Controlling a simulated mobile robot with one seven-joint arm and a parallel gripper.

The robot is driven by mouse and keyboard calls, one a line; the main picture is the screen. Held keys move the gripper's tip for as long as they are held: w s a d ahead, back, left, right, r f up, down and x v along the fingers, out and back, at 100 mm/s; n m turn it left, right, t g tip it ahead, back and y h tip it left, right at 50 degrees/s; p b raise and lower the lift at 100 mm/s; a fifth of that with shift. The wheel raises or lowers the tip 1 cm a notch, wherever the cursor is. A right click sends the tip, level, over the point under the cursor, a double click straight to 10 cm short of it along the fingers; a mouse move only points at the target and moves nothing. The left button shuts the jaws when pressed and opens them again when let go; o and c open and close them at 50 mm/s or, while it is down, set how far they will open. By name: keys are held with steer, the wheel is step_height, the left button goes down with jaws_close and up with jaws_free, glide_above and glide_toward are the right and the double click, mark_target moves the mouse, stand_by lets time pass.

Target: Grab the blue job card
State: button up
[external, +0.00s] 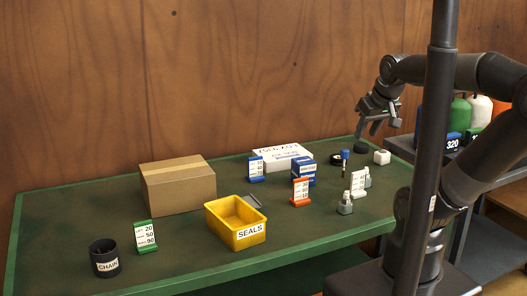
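The blue job card (256,169) is a small white upright card with printed lines and numbers on a blue base. It stands towards the back of the green table (190,262), left of a white box. My gripper (369,131) is above the table's back right area, well to the right of the blue card. Its fingers point down and look apart, with nothing seen between them. Similar cards stand with an orange base (300,192), a green base (147,236) and a white base (358,184).
A white box (284,156) and blue boxes (303,172) stand close right of the blue card. A cardboard box (178,186) is to its left, and a yellow SEALS bin (235,222) in front. A black CHAIN cup (104,257) is at front left. Several small items lie at right.

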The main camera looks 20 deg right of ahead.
steer(key=shift+o, duration=0.3)
steer(key=o, duration=0.9)
steer(key=shift+c, duration=0.2)
steer(key=shift+w, duration=0.1)
steer(key=g, duration=0.1)
glide_above(254, 171)
steer(key=s, duration=0.3)
step_height(254, 171, down, 18)
steer(key=x, duration=1.1)
steer(key=shift+d+f, duration=0.15)
steer(key=shift+d, duration=0.15)
